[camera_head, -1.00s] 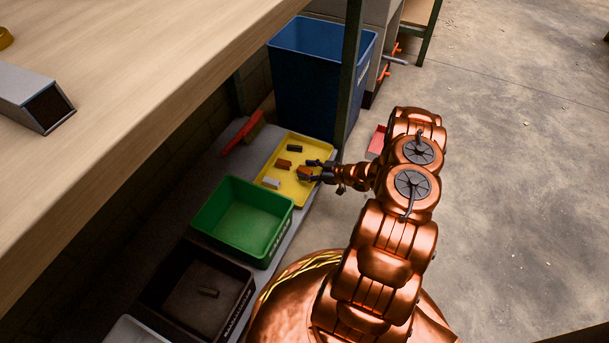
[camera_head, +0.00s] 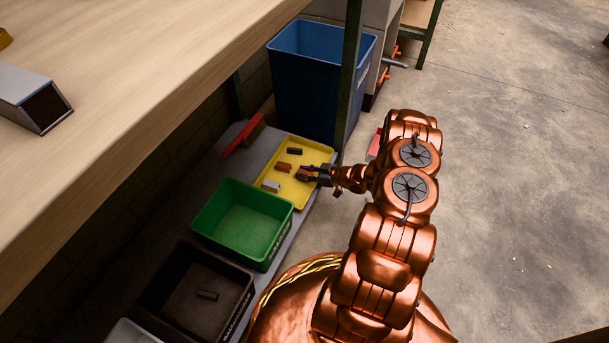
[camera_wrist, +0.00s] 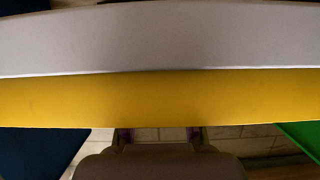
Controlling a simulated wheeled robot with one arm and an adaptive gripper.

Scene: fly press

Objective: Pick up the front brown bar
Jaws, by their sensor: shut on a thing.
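The yellow tray (camera_head: 306,200) lies on the low grey shelf, and its yellow also crosses the wrist view (camera_wrist: 160,98). My gripper (camera_head: 303,173) reaches in from the right over the tray and is shut on the front brown bar (camera_head: 305,169). The fingers hide most of that bar, and I cannot tell whether it is clear of the tray floor. Another brown bar (camera_head: 283,166) lies to its left. A dark bar (camera_head: 294,151) lies behind and a pale grey bar (camera_head: 271,186) lies toward the near left. The wrist view does not show the held bar clearly.
A green bin (camera_head: 243,222) stands nearer than the tray, with a black bin (camera_head: 197,292) before it. A tall blue bin (camera_head: 318,82) is behind. A red-handled brush (camera_head: 243,136) lies left of the tray. A table post (camera_head: 350,85) rises close behind my gripper.

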